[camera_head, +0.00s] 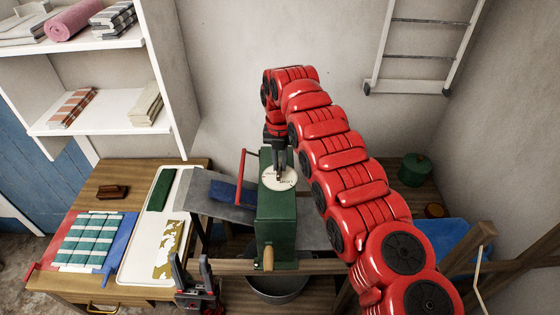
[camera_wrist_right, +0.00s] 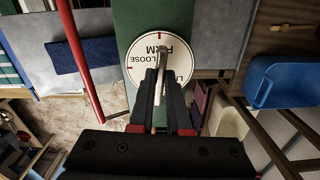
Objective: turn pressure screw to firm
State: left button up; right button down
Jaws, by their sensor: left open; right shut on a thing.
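The pressure screw's round white dial (camera_head: 287,184) sits on top of a green mangle housing (camera_head: 277,222). In the right wrist view the dial (camera_wrist_right: 137,50) shows the words LOOSE and FIRM and small red marks. My right gripper (camera_head: 281,170) reaches down over the dial. In its wrist view the gripper (camera_wrist_right: 162,88) is shut on the grey bar handle of the screw (camera_wrist_right: 162,58). The bar's free end lies near the word FIRM; the fingers hide part of the dial. My left gripper (camera_head: 197,278) is open and empty, low at the front, left of the housing.
A red crank handle (camera_head: 241,178) stands left of the housing. Blue cloth (camera_head: 228,192) lies on the grey board beside it. A table (camera_head: 125,175) with a white tray (camera_head: 150,205) is at left. A metal tub (camera_head: 277,292) sits below. A blue bin (camera_head: 440,240) is at right.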

jog(key=shift+n, duration=0.7)
jog(key=c, duration=0.9)
grip_release()
